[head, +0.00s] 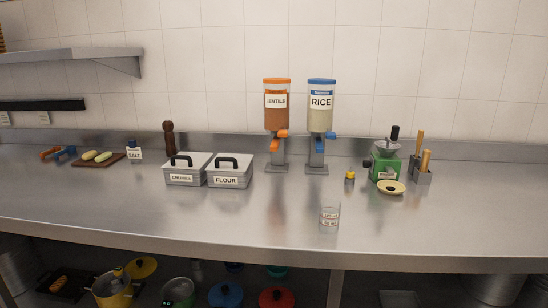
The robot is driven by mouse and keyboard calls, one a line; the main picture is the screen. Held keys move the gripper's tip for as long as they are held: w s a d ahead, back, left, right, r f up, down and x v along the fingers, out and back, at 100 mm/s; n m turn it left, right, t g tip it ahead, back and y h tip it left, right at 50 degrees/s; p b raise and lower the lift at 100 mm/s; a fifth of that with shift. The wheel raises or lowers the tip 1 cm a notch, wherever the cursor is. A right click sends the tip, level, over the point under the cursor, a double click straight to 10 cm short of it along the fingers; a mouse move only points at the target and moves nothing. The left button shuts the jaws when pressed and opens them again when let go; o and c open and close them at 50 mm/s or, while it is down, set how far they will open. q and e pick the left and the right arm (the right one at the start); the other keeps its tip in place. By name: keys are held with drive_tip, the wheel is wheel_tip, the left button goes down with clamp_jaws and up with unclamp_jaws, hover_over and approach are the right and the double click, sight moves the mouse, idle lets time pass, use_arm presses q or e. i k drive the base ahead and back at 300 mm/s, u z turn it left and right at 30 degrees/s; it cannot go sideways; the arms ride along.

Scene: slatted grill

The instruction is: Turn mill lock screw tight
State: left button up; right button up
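A green mill (384,167) with a grey hopper and a dark upright handle on top stands on the steel counter at the right. A small dark knob (368,164) sticks out from the mill's left side; it may be the lock screw, but it is too small to tell how tight it is. A shallow cream bowl (391,188) stands in front of the mill. Neither of my grippers shows in the head view.
A small yellow-topped item (350,176) stands left of the mill, and a grey holder (422,177) with wooden-handled tools stands right. Lentils (276,122) and rice (321,122) dispensers stand further left. A clear measuring cup (329,219) is near the front. The counter's right end is clear.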

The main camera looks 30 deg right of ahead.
sight(366, 163)
drive_tip(key=u, duration=1.4)
drive_tip(key=k, duration=1.2)
drive_tip(key=z, duration=1.6)
